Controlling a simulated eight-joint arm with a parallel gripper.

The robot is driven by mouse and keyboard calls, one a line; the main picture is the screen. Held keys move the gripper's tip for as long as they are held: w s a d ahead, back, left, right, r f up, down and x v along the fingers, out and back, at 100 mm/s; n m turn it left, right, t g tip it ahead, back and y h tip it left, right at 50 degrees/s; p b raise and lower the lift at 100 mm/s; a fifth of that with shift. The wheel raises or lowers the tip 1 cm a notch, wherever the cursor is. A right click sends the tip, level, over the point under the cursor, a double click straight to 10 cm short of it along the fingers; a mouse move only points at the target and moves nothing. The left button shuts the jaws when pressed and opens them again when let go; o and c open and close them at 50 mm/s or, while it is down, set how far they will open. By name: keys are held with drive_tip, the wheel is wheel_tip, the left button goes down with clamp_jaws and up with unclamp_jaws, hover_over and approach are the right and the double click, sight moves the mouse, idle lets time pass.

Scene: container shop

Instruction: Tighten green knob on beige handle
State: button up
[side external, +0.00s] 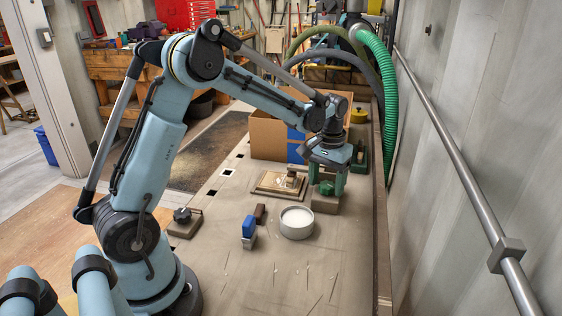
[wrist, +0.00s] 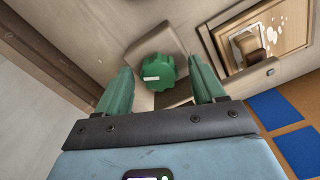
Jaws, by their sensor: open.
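The green knob (wrist: 156,73) is round with a scalloped rim and a small white mark on its top. It sits on a beige block-like base (wrist: 157,45) and lies just ahead of and between the fingers in the wrist view. My gripper (wrist: 163,76) is open, with one green finger on each side of the knob and a gap visible on both sides. In the side external view my gripper (side external: 327,186) points down over the base (side external: 326,203). The knob (side external: 327,188) shows low between the fingers there, partly hidden.
A wooden board with a pale fitting (side external: 281,184) lies left of the gripper. A cardboard box (side external: 268,138) stands behind. The front bench is mostly clear.

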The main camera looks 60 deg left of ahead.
sight(327, 185)
drive_tip(key=n, duration=0.4)
drive_tip(key=shift+d, duration=0.1)
wheel_tip(327, 185, up, 12)
wheel_tip(327, 185, down, 12)
drive_tip(key=m, duration=0.5)
drive_tip(key=shift+f+m, duration=0.1)
drive_tip(key=shift+m, duration=0.3)
drive_tip(key=n, duration=0.9)
drive_tip(key=shift+d+r, duration=0.1)
drive_tip(key=shift+r, duration=0.1)
wheel_tip(327, 185, up, 12)
drive_tip(key=s+d+r+m+t, duration=0.1)
drive_tip(key=s+d+m+t, duration=0.1)
drive_tip(key=s+d+m, duration=0.1)
drive_tip(key=shift+s+d+r+m, duration=0.25)
drive_tip(key=shift+s+r+m, duration=0.05)
drive_tip(key=shift+s, duration=0.55)
